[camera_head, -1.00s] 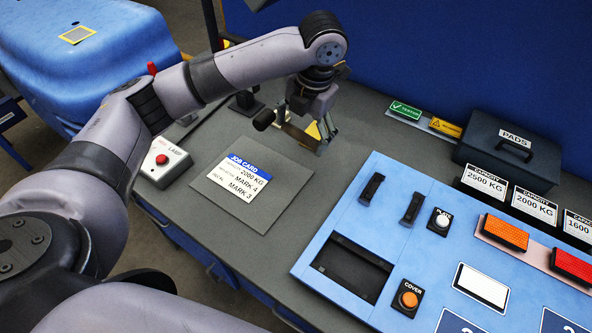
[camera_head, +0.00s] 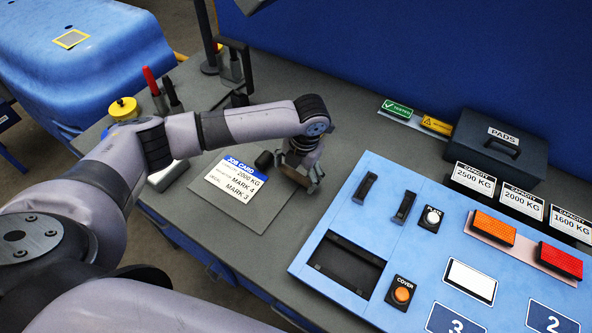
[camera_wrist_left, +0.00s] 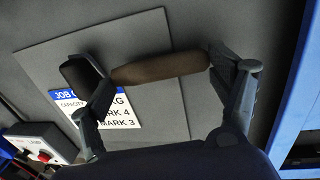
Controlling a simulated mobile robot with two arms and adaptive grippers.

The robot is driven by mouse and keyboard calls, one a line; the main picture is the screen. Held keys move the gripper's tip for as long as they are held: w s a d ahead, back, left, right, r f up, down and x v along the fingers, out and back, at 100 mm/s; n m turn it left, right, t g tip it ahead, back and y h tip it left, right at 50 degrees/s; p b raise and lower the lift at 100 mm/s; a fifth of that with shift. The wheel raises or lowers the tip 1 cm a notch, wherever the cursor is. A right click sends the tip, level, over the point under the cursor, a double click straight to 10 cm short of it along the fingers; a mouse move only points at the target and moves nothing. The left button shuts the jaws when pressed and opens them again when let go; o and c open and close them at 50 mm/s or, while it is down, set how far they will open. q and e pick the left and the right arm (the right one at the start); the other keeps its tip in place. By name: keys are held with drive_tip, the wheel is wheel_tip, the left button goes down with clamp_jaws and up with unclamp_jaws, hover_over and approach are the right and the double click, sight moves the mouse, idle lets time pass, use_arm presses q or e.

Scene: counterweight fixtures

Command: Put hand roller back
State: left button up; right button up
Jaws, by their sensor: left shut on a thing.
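The hand roller has a brown handle (camera_wrist_left: 160,68) and a dark roller end, which shows left of my gripper in the head view (camera_head: 264,159). My left gripper (camera_head: 301,178) is shut on the handle. In the left wrist view the handle lies across between the two fingertips (camera_wrist_left: 160,75). The roller is over the right part of the grey mat (camera_head: 262,212), beside the job card (camera_head: 236,182). I cannot tell whether it touches the mat. My right gripper is in neither view.
The blue panel (camera_head: 338,215) with an open recess (camera_head: 346,263) is right of my gripper. A dark upright stand (camera_head: 236,68), a red marker (camera_head: 151,80) and a yellow-topped item (camera_head: 123,107) stand behind my arm. A PADS case (camera_head: 497,148) is at the back right.

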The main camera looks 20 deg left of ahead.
use_arm(q)
drive_tip(key=shift+f, duration=0.55)
drive_tip(key=o, duration=1.1)
drive_tip(key=r+b, duration=0.1)
drive_tip(key=r, duration=0.3)
drive_tip(key=d+r+b, duration=0.1)
drive_tip(key=r, duration=0.3)
drive_tip(key=d+r+b, duration=0.1)
drive_tip(key=r, duration=0.4)
drive_tip(key=shift+s, duration=0.2)
